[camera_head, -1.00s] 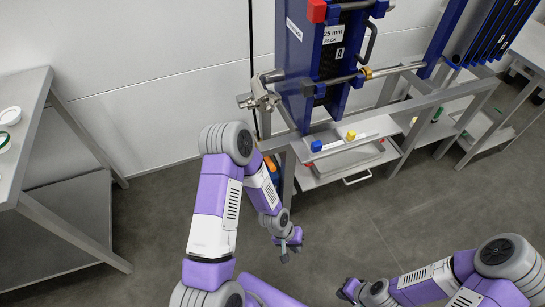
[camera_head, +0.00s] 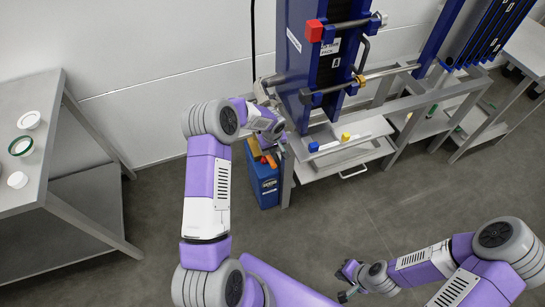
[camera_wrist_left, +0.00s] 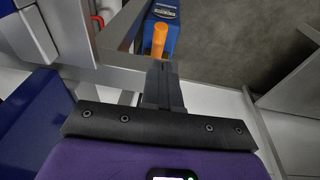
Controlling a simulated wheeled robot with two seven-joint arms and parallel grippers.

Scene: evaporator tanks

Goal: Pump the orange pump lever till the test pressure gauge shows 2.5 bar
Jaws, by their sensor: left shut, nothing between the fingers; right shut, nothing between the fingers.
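The blue pump box (camera_head: 266,188) stands on the floor beside the steel frame, with the orange pump lever (camera_head: 271,161) at its top. In the left wrist view the orange lever (camera_wrist_left: 159,40) points up from the blue box (camera_wrist_left: 165,14), just beyond my left fingertips. My left gripper (camera_wrist_left: 161,68) is shut and empty; I cannot tell whether it touches the lever. In the head view my left gripper (camera_head: 284,139) is above the box, partly hidden by the arm. My right gripper (camera_head: 345,282) is shut and empty, over the floor at bottom right. I cannot make out the pressure gauge.
The steel frame (camera_head: 360,150) with blue plate packs (camera_head: 310,60) stands right of the pump. A blue block (camera_head: 313,147) and a yellow one (camera_head: 345,137) lie on its shelf. A steel table (camera_head: 45,150) with round dishes is at left. The floor between is clear.

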